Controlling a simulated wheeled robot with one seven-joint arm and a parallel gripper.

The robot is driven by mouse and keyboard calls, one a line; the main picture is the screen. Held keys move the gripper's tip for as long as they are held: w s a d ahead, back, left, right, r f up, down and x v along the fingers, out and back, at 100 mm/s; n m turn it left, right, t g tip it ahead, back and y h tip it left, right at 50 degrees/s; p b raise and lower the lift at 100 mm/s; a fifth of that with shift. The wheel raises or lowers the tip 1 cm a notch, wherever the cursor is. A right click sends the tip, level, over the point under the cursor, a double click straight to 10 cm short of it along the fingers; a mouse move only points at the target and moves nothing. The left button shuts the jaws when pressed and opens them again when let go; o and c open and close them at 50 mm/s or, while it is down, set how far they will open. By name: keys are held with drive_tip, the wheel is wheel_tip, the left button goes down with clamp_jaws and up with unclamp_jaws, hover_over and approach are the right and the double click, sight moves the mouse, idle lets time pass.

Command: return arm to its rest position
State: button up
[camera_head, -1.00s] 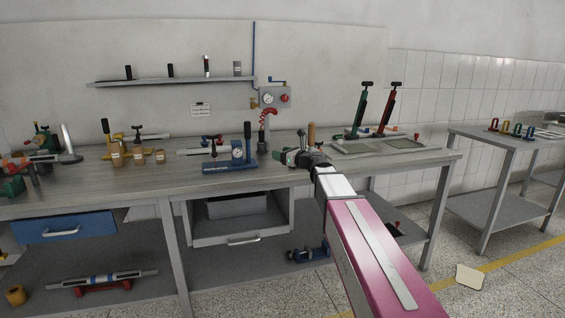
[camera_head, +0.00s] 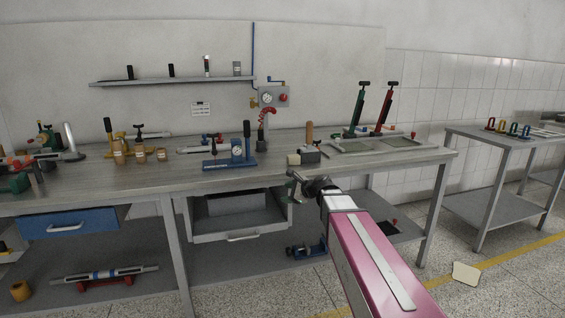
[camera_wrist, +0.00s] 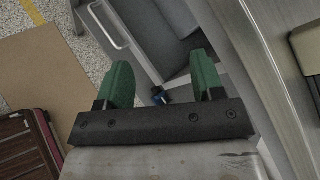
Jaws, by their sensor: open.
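My gripper (camera_head: 297,188) is at the end of my magenta and white arm, in front of the bench's front edge and beside the open grey drawer. In the wrist view its two green fingers (camera_wrist: 162,78) are spread apart with nothing between them. A beige block (camera_head: 293,160) and a dark block (camera_head: 309,154) with a wooden handle rise from the bench top just behind the gripper. The gripper is apart from both.
The long grey bench (camera_head: 120,184) carries several tools and a blue press (camera_head: 230,163). The grey drawer (camera_head: 225,230) stands open under it. A blue device (camera_head: 307,250) sits on the lower shelf. A second table (camera_head: 480,140) stands right; the floor between is mostly clear.

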drive_tip(key=s+d+f+n+g+h, duration=0.3)
drive_tip(key=s+d+f+n+h, duration=0.2)
drive_tip(key=s+d+f+n, duration=0.3)
drive_tip(key=s+d+f+n+g+h, duration=0.4)
drive_tip(key=s+d+f+n, duration=0.4)
drive_tip(key=s+f, duration=0.7)
drive_tip(key=shift+s+d+n+g+h, duration=0.2)
drive_tip(key=shift+d+n+g+h, duration=0.1)
drive_tip(key=shift+n+h, duration=0.45)
